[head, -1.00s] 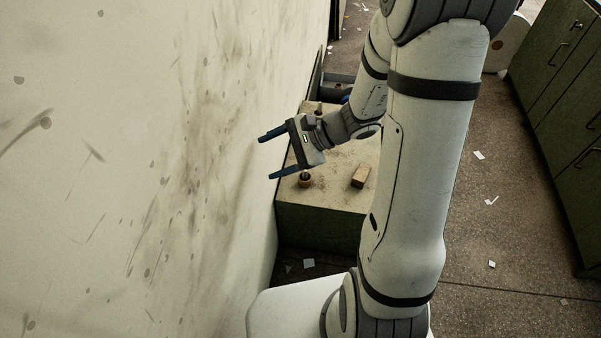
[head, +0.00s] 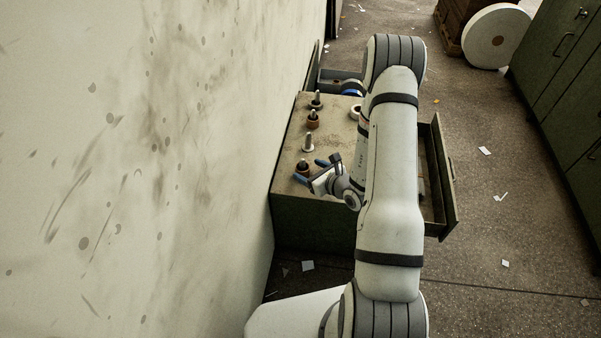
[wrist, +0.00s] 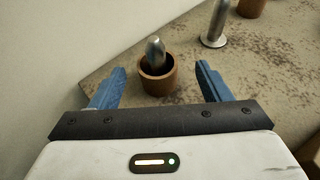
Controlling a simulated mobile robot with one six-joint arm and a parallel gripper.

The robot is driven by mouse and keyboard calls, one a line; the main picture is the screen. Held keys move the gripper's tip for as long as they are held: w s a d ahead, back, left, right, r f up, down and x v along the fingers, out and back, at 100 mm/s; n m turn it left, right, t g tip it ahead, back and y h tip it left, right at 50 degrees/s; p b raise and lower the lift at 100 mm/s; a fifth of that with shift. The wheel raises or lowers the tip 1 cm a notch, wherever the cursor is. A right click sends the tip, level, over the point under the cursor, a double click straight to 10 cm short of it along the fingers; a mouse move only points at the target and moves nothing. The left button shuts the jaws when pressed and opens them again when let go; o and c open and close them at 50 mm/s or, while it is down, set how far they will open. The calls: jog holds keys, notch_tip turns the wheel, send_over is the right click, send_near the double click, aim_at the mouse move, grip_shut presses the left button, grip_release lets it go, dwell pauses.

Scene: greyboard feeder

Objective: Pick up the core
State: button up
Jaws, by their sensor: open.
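A brown ring-shaped core (wrist: 157,79) stands around a metal peg with a rounded tip on the stained bench top (head: 290,150). It shows in the head view (head: 303,173) near the bench's front left, partly hidden by my gripper. My gripper (head: 306,169) is open and empty. In the wrist view its two blue fingers (wrist: 160,70) appear on either side of the core, apart from it, with a gap left and right. I cannot tell the fingertips' exact height against the core.
A bare metal peg (head: 308,142) stands just behind. Farther back are pegs with another brown core (head: 312,123) and a dark piece (head: 316,104). A pale ring (head: 355,112) lies beside my arm. A wall (head: 200,150) runs close along the left. An open drawer (head: 440,180) juts out right.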

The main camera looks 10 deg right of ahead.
jog(key=b+x, duration=0.2)
jog(key=x, duration=0.3)
jog(key=shift+a+f, duration=0.15)
jog(key=shift+f, duration=0.15)
jog(key=shift+w+a, duration=0.15)
jog(key=shift+w, duration=0.2)
jog(key=shift+c, duration=0.5)
jog(key=c, duration=1)
jog(key=shift+o, duration=0.2)
notch_tip(320, 180, up, 10)
jog(key=p, duration=0.3)
